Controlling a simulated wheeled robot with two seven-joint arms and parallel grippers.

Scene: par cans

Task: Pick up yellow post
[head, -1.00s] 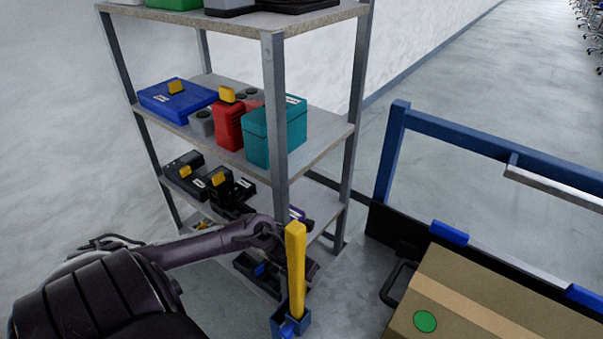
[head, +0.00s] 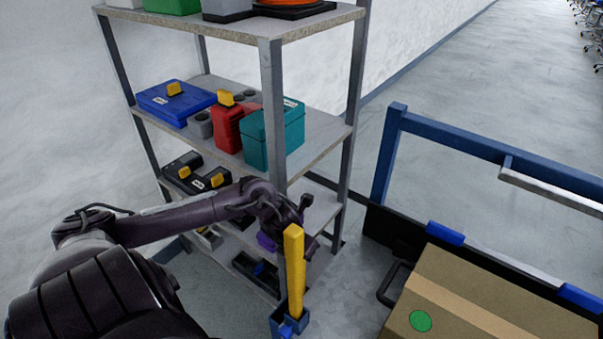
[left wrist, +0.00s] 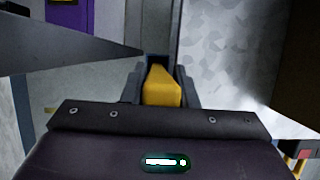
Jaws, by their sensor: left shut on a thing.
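The yellow post (head: 295,272) stands nearly upright at the front right of the shelf. Its lower end is at a small blue socket (head: 291,324); I cannot tell how deep it sits. My left gripper (left wrist: 160,80) is shut on the yellow post, which also shows between the dark fingers in the left wrist view (left wrist: 160,92). In the head view the left hand is behind the upper part of the post, so the fingertips are hidden. My right gripper is in neither view.
A grey metal shelf (head: 272,110) with coloured cases stands close behind the left arm. A cardboard box (head: 480,300) with a green dot lies at the right, by a blue frame (head: 470,140). Open floor (head: 470,70) lies beyond.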

